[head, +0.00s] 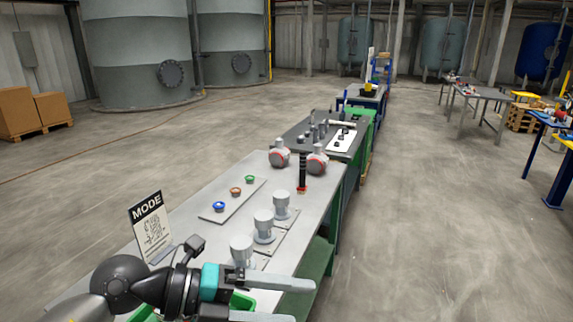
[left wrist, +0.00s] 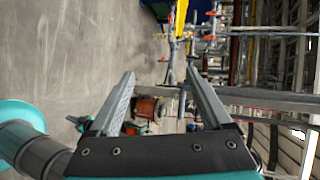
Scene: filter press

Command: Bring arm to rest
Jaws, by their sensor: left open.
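My left arm comes in at the bottom left of the head view, over the near end of the grey workbench (head: 318,200). Its gripper (head: 304,302) is open, with the two grey fingers apart and pointing right past the bench's right edge. In the left wrist view the open gripper (left wrist: 160,76) has nothing between its fingers. That view is turned on its side and shows floor and distant equipment beyond the fingers. My right gripper is in neither view.
On the bench, grey-white knobs (head: 264,226) stand close beyond my gripper. A MODE sign (head: 150,228) stands left of them. A plate with coloured buttons (head: 235,192), red-and-white gauges (head: 279,154) and a black-and-red handle (head: 302,172) are farther back.

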